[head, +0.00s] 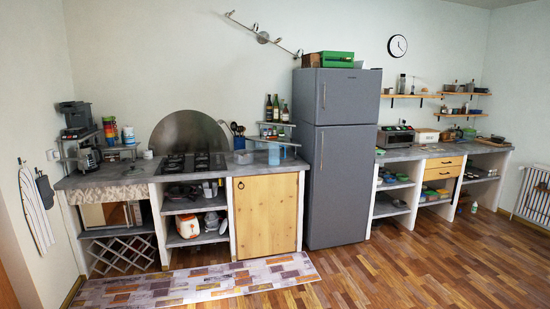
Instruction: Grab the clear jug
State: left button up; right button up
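A bluish see-through vessel (274,156), which looks like the clear jug, stands on the left counter (225,169), just left of the fridge and below a small shelf. It is small in the view, so its handle and spout cannot be made out. A low, pale see-through container (243,157) sits to its left on the same counter. Neither of my grippers is in the head view.
A grey fridge (342,160) stands right of the left counter. A gas hob (190,162) and a utensil holder (238,142) are to the left. A bottle shelf (276,143) overhangs the counter. A patterned rug (200,286) lies in front; the wooden floor is clear.

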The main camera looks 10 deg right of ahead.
aim_at(274, 158)
jog(key=i+l+z, duration=0.15)
jog(key=i+z, duration=0.15)
jog(key=i, duration=0.25)
jog(key=i+z, duration=0.25)
jog(key=i, duration=1.85)
